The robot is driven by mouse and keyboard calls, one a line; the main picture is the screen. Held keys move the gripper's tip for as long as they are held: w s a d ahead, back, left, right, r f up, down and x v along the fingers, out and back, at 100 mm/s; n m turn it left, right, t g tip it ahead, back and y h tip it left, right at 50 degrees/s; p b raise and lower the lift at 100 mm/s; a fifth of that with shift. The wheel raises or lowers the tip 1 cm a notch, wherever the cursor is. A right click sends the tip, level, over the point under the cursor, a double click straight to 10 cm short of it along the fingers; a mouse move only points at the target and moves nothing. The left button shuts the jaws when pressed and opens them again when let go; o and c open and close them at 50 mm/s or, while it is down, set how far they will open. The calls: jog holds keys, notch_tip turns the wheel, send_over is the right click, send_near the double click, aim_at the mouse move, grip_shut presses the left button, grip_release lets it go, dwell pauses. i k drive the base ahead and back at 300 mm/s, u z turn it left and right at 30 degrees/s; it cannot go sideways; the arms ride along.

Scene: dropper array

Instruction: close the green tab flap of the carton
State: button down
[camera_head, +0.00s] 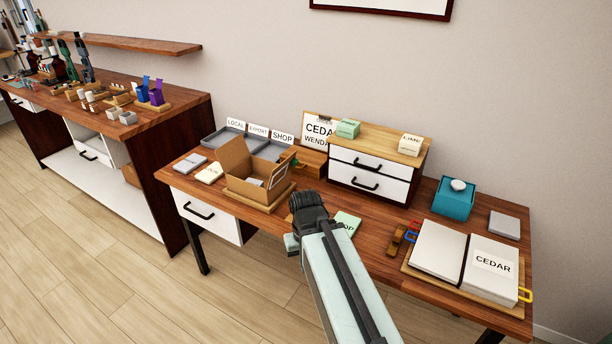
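The open cardboard carton (236,184) stands on a wooden base on the desk, left of centre. Its tall left flap (233,155) stands up and other flaps spread outward. A small green spot, perhaps the green tab, shows near the carton's back right flap; it is too small to be sure. Something small and pale lies inside the carton. My gripper (306,207) is right of and in front of the carton, over the desk's front part, and appears apart from it. Its fingers are hidden by the arm's end, so their opening cannot be seen.
Grey trays (222,137) and a small drawer cabinet (370,173) stand behind. An open binder (440,250), a teal box (454,199) and small clips are at right. Cards (189,165) lie left of the carton.

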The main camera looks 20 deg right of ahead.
aim_at(278, 173)
jog(key=z, duration=0.05)
jog(key=k, duration=0.75)
jog(key=u, duration=0.35)
jog(key=i, duration=0.6)
jog(key=u, duration=0.65)
jog(key=i, duration=0.75)
jog(key=z, duration=0.05)
